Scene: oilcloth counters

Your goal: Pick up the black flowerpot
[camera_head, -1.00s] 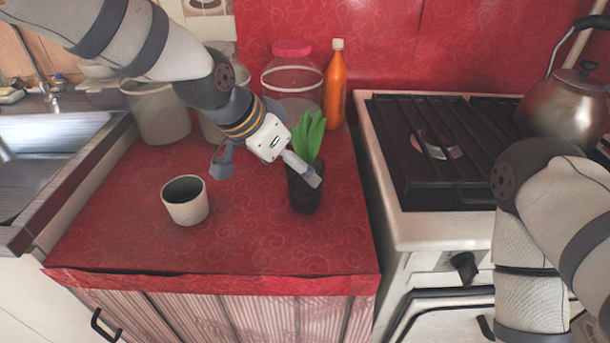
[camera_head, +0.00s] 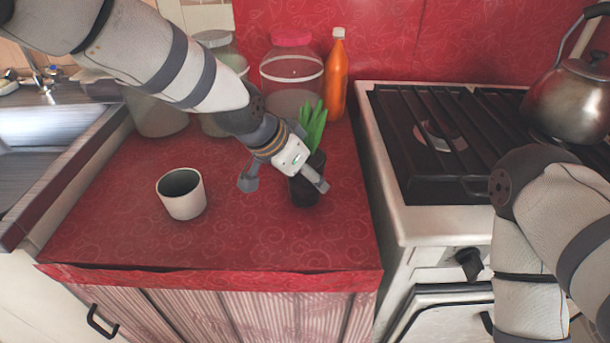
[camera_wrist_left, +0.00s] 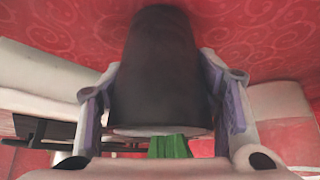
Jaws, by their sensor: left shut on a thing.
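The black flowerpot (camera_head: 303,197) stands upright at the right part of the red counter, with green leaves (camera_head: 313,128) rising from it. My left gripper (camera_head: 286,186) reaches it from the left and is shut on it. In the left wrist view the dark pot (camera_wrist_left: 155,75) fills the space between the two fingers, which sit against its sides. That view appears upside down, with the pot's rim and some green at the bottom. I cannot tell whether the pot's base is off the cloth. My right arm shows at the right edge, but its gripper is out of view.
A white cup (camera_head: 182,196) stands left of the pot. Behind are an orange bottle (camera_head: 335,80), a pink-lidded jar (camera_head: 291,75) and canisters. The stove (camera_head: 420,215) with a kettle (camera_head: 572,103) is right, the sink (camera_head: 45,150) left. The counter's front is clear.

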